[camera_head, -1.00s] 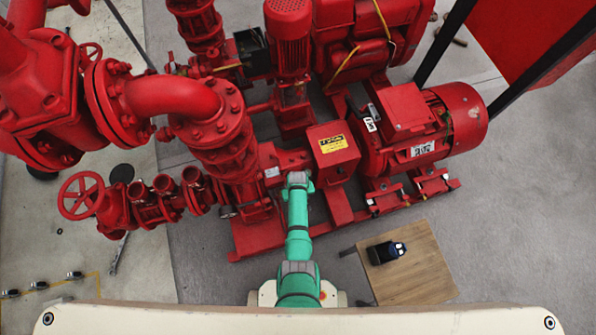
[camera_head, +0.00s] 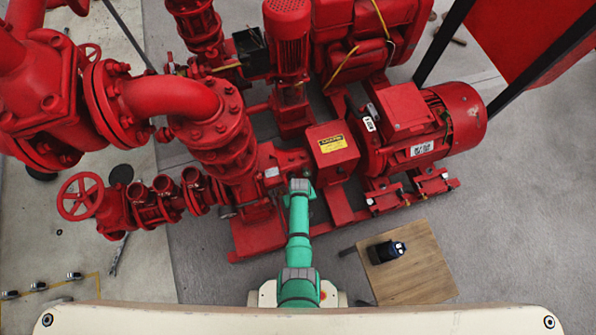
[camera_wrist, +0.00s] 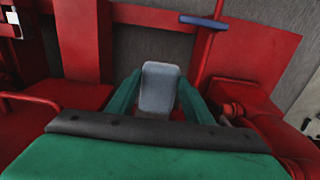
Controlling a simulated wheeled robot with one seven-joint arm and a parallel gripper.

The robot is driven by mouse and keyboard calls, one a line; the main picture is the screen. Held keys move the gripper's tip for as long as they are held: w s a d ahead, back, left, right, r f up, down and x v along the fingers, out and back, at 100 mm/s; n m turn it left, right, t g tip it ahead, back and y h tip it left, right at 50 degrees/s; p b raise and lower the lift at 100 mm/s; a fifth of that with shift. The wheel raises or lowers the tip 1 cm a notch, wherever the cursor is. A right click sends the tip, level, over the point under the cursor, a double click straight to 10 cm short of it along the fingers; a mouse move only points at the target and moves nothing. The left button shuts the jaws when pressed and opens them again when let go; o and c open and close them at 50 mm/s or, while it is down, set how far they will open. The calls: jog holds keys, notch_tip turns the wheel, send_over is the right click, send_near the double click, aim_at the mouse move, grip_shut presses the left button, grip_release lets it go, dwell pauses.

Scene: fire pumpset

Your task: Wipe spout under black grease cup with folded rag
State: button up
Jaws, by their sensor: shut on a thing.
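In the wrist view my gripper (camera_wrist: 160,78) has its green fingers closed on a pale blue-grey folded rag (camera_wrist: 159,95). The rag stands up between the fingertips, over red pump parts. In the head view my green arm reaches up to the red pumpset (camera_head: 333,150), its end just below and left of the box with the yellow label. The arm hides the gripper and rag there. I cannot make out the black grease cup or the spout in either view.
A red frame and a blue-grey bar handle (camera_wrist: 203,22) lie beyond the rag in the wrist view. In the head view, a small wooden table (camera_head: 425,270) with a dark device (camera_head: 386,252) stands at lower right. Red valves (camera_head: 150,203) are at left.

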jog(key=shift+s+d, duration=0.25)
jog(key=shift+s, duration=0.5)
jog(key=shift+s+d, duration=0.2)
jog(key=shift+s, duration=0.5)
jog(key=shift+s+d, duration=0.25)
jog(key=shift+s, duration=0.5)
